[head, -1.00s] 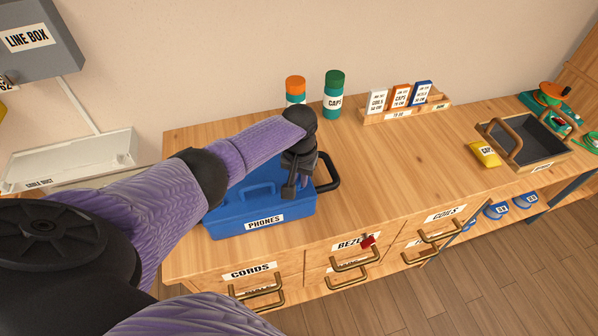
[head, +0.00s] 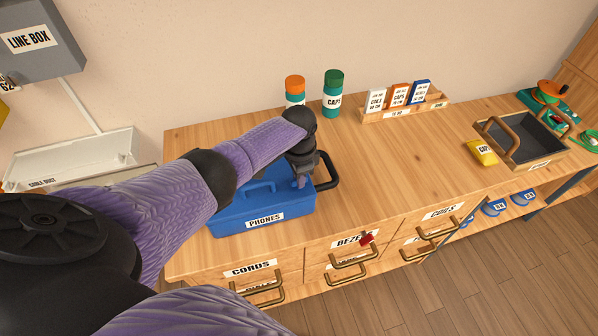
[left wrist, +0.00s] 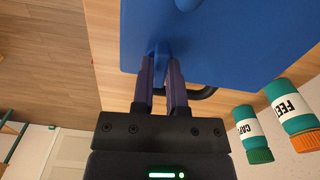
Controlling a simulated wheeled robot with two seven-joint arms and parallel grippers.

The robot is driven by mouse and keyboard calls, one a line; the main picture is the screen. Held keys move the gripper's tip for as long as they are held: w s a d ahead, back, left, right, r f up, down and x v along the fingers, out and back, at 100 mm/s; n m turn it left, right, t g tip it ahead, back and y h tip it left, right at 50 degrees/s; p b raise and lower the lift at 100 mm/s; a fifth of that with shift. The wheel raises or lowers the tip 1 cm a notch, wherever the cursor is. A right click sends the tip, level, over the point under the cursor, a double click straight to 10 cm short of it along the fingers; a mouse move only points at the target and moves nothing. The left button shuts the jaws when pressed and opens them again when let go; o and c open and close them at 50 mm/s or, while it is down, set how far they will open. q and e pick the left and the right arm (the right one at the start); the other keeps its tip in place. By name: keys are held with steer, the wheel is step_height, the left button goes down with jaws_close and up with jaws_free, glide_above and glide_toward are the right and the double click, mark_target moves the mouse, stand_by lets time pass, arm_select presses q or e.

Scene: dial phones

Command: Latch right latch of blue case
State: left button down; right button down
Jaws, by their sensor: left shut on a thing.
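The blue case (head: 230,217), labelled PHONES, stands on the wooden bench with its lid down. My left gripper (head: 301,181) is at the case's right end, pointing down, and hides part of that end. In the left wrist view, the fingertips of my left gripper (left wrist: 161,64) are close together at a small blue tab, the right latch (left wrist: 158,50), on the case's side (left wrist: 240,40). The gripper is shut on this latch. How far the latch is turned cannot be told. My right gripper is not in view.
A black handle (head: 329,168) sticks out at the case's right end, close to my gripper. An orange-capped bottle (head: 295,88) and a green-capped bottle (head: 333,95) stand behind. The bench right of the case is clear up to a yellow packet (head: 482,152).

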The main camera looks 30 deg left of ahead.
arm_select(q)
steer(key=shift+m, duration=0.7)
steer(key=c, duration=0.6)
jaws_free()
steer(key=shift+c, duration=0.2)
step_height(320, 180, up, 10)
steer(key=p, duration=0.4)
